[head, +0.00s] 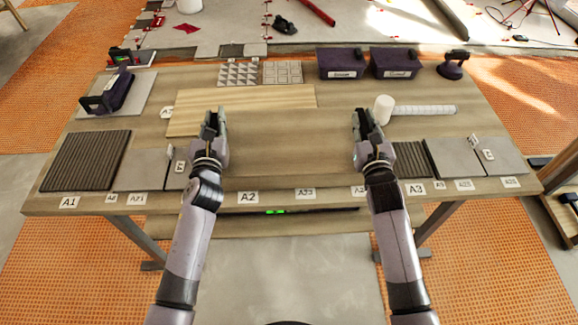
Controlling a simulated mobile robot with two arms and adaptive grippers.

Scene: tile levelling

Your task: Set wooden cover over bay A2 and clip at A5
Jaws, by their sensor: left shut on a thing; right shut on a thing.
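A wooden cover (290,147), close in colour to the tabletop, spans between my two grippers behind the A2 label (248,198). My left gripper (213,120) is shut on its left side, and my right gripper (362,120) is shut on its right side. Its edges are hard to make out against the table, and I cannot tell its height above it. What lies under it is hidden. Small pale clip-like pieces with tags stand on the grey tiles at the left (179,160) and right (482,148). I cannot tell which is A5.
A ribbed dark tile (90,160) lies at A1, with another ribbed tile (412,160) near A3. A paler wooden board (240,100) lies behind. Two dark boxes (343,63) (394,62), a white-headed mallet (420,110) and a suction-cup tool (453,65) occupy the back right.

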